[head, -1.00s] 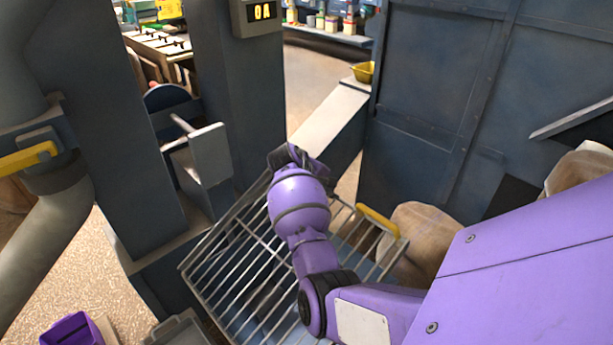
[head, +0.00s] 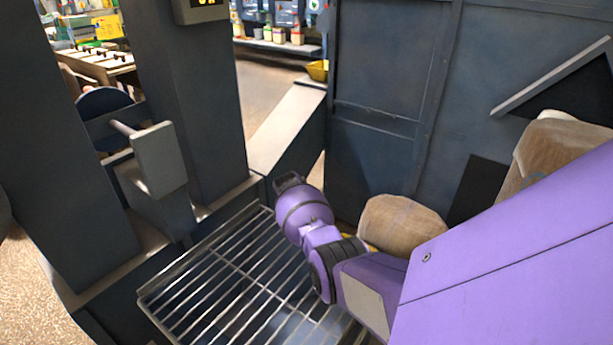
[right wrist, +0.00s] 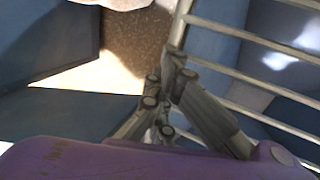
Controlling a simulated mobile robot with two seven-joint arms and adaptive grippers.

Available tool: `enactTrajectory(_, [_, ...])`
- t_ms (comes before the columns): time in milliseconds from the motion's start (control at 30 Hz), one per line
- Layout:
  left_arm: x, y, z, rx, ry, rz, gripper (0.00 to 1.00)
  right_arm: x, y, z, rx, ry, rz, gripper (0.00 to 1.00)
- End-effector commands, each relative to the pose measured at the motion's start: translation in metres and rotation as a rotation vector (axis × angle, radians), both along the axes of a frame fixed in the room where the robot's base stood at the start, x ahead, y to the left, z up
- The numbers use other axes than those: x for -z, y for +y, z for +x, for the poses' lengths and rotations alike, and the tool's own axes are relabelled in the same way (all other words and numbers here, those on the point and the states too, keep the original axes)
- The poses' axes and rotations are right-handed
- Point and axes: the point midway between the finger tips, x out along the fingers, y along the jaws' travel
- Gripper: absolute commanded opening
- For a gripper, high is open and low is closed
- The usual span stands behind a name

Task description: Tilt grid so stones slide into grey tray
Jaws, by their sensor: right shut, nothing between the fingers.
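The metal grid (head: 225,270) lies at the bottom middle of the head view, its far corner close to the grey post. Its bars also show in the right wrist view (right wrist: 260,42). A bit of its yellow handle (head: 372,246) shows behind my right arm. My right gripper (head: 288,182) is at the far right edge of the grid, mostly hidden by my purple wrist. In the right wrist view its fingers (right wrist: 172,65) are together and empty, close beside the grid's side bar; I cannot tell whether they touch it. No stones or grey tray can be made out. My left gripper is out of view.
Grey posts (head: 195,100) and a bracket with a plate (head: 158,158) stand behind the grid on the left. A dark metal wall (head: 390,80) rises behind on the right. Brown sacks (head: 400,220) sit beside my arm. A yellow scoop (head: 318,70) lies on the far ledge.

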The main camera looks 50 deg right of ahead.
Motion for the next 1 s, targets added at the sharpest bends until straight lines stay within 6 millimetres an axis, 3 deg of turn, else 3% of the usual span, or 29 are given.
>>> enactTrajectory(300, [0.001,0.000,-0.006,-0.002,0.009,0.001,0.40,0.009,0.000,-0.006,0.001,0.010,0.003,0.00])
enactTrajectory(467, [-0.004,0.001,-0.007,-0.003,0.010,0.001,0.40,0.003,0.001,-0.007,0.001,0.011,0.003,0.00])
enactTrajectory(567, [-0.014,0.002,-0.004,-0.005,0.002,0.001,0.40,-0.010,0.001,-0.007,0.001,0.008,0.002,0.00])
enactTrajectory(767, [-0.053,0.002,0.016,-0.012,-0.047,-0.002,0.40,-0.057,0.003,-0.003,-0.002,-0.010,-0.002,0.00])
enactTrajectory(1000, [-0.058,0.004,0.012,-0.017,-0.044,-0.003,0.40,-0.107,0.002,-0.004,-0.002,-0.008,-0.004,0.00])
